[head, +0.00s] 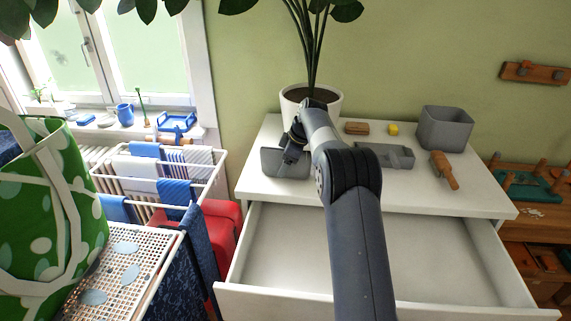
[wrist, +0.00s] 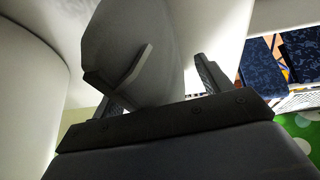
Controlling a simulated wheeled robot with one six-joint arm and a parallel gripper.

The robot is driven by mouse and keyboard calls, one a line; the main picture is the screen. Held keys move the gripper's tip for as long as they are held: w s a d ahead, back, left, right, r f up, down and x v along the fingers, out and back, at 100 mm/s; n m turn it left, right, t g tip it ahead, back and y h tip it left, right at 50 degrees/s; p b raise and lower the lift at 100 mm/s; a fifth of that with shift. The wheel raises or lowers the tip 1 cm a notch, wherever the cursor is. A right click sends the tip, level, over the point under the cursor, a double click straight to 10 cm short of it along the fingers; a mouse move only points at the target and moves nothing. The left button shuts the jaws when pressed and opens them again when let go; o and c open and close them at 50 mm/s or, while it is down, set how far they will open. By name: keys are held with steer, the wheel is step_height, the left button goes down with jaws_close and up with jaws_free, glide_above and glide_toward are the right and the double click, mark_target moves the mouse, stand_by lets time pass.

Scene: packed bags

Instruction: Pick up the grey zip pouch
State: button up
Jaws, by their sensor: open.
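The grey zip pouch (head: 272,163) lies on the left part of the white dresser top, partly hidden by my gripper. My gripper (head: 290,157) is over the pouch, with my arm reaching in from the front. In the wrist view, my gripper (wrist: 160,88) is open, with its dark fingers apart. A large grey surface, which looks like the pouch (wrist: 125,35), fills the space between and beyond the fingers. Whether the fingers touch it I cannot tell.
A white plant pot (head: 333,105) stands close behind my gripper. A grey tray (head: 404,161), grey bin (head: 445,128), brown-handled object (head: 446,175), brown block (head: 356,128) and yellow block (head: 393,129) are to the right. An open drawer (head: 270,250) juts out in front.

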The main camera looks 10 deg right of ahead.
steer(key=c, duration=1.5)
